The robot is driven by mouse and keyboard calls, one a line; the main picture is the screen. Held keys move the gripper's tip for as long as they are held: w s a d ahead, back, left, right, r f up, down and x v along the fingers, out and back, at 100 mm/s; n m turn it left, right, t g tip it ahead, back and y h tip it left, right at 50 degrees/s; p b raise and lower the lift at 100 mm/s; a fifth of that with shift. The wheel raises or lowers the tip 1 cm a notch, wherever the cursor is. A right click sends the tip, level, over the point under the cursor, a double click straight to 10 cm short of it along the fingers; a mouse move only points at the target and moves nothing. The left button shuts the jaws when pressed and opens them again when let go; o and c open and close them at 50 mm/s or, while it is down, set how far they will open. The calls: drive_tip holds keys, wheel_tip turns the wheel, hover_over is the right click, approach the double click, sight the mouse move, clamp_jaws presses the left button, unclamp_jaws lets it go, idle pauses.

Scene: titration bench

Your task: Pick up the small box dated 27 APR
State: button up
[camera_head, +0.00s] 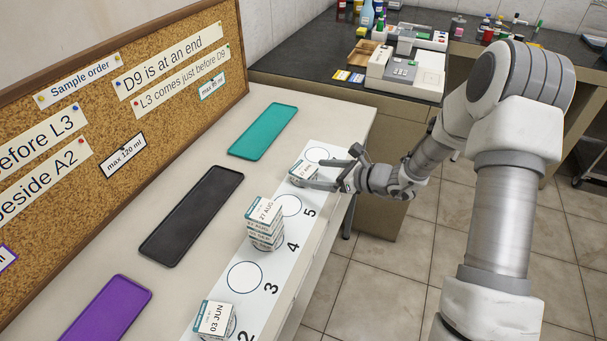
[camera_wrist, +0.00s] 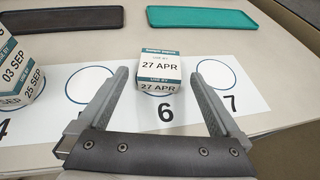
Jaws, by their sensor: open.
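The small box dated 27 APR (camera_wrist: 160,69) is white with a teal-banded label and stands on the numbered strip just above the 6. My gripper (camera_wrist: 158,76) is open, with one finger on each side of the box and the box around the level of the fingertips. Whether a finger touches it I cannot tell. In the head view the box (camera_head: 302,170) is partly seen beside my gripper (camera_head: 318,174), which reaches in low from the right.
A stack of boxes with 27 AUG on top (camera_head: 264,212) stands by the 4. A box dated 03 JUN (camera_head: 215,318) stands by the 2. Circles 3, 5 and 7 look empty. Teal (camera_head: 265,132), black (camera_head: 192,215) and purple (camera_head: 108,310) trays lie behind the strip.

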sight(311, 173)
drive_tip(key=x, duration=0.4)
drive_tip(key=shift+w+a+f+b, duration=0.1)
drive_tip(key=shift+a+f+b, duration=0.1)
drive_tip(key=shift+f+b, duration=0.1)
drive_tip(key=shift+r, duration=0.1)
drive_tip(key=c, duration=1.3)
drive_tip(key=shift+c, duration=0.2)
